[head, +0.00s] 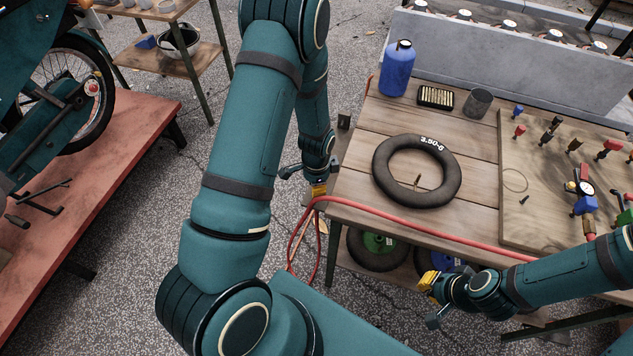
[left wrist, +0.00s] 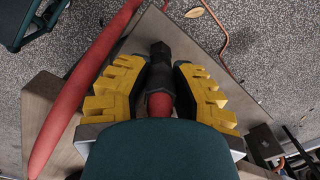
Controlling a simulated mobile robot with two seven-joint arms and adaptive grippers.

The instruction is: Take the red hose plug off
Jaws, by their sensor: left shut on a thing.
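The red hose (head: 420,228) runs along the table's front edge, and loops of it hang down below my left gripper (head: 318,190). In the left wrist view the hose (left wrist: 78,100) passes along the left side. There my left gripper's yellow fingers are shut on a dark hose plug (left wrist: 160,62), with a red part (left wrist: 160,104) showing between the fingers. What the plug's far end joins is not clear, and the plug is too small to make out in the head view. My right gripper (head: 428,285) is in front of the table, away from the plug; its opening is not clear.
A black tyre (head: 385,180) lies on the wooden table (head: 465,135), with a blue bottle (head: 397,70) and a grey cup (head: 478,102) behind it. A board (head: 515,215) with fittings is at right. A red bench (head: 100,180) stands at left.

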